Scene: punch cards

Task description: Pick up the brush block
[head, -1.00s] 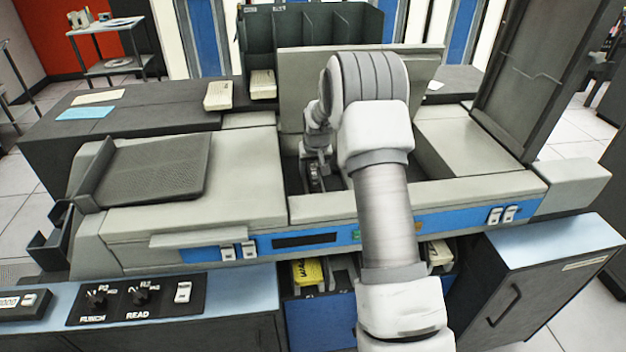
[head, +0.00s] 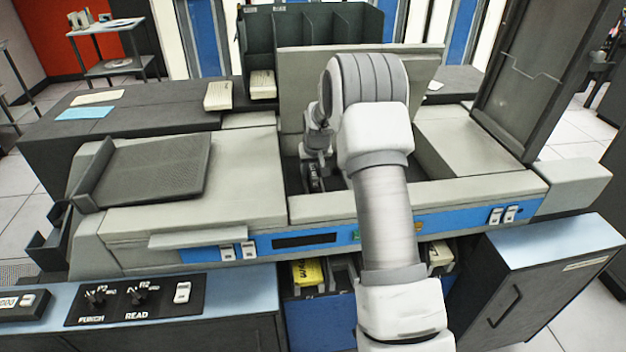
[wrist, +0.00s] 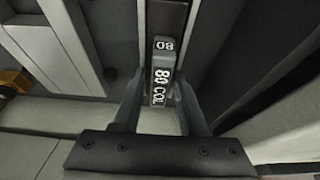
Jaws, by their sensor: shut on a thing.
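The brush block (wrist: 161,82) is a narrow dark block with white "80" and "80 COL" lettering. In the wrist view it stands between the two fingers of my gripper (wrist: 160,90), which is shut on it. In the head view my gripper (head: 316,166) reaches down into the open bay of the card machine, and the block (head: 314,183) shows small and dark below it. I cannot tell whether the block is clear of the bay floor.
The bay's front wall (head: 325,207) and the raised lid (head: 300,88) behind bound the space. A tall dark panel (head: 535,75) stands open at the right. Card stacks (head: 218,96) lie behind.

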